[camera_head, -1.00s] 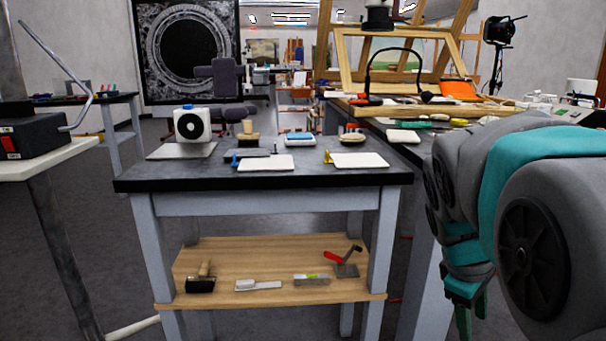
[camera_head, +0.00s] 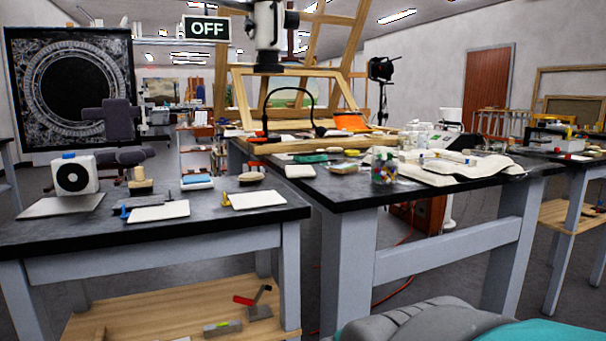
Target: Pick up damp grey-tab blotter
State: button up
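No grey tab can be made out, so I cannot tell which pad is the damp grey-tab blotter. A white flat pad (camera_head: 162,212) with a blue piece at its left end lies on the left dark-topped table (camera_head: 235,222). A second white pad (camera_head: 259,199) with a yellow piece at its left lies to its right. A dark grey slab (camera_head: 139,201) lies behind the first pad.
A white fan-like box (camera_head: 77,175) stands at the table's left. The right bench (camera_head: 352,191) holds a glass jar (camera_head: 383,168), a white cloth (camera_head: 470,165) and a wooden frame. A wooden lower shelf (camera_head: 150,305) holds tools. A floor gap separates the tables.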

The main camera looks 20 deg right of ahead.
aim_at(422, 161)
jog(key=z, duration=1.25)
jog(key=i+l, duration=0.1)
jog(key=l, duration=0.2)
jog(key=i+l+u, duration=0.1)
jog(key=l, duration=0.2)
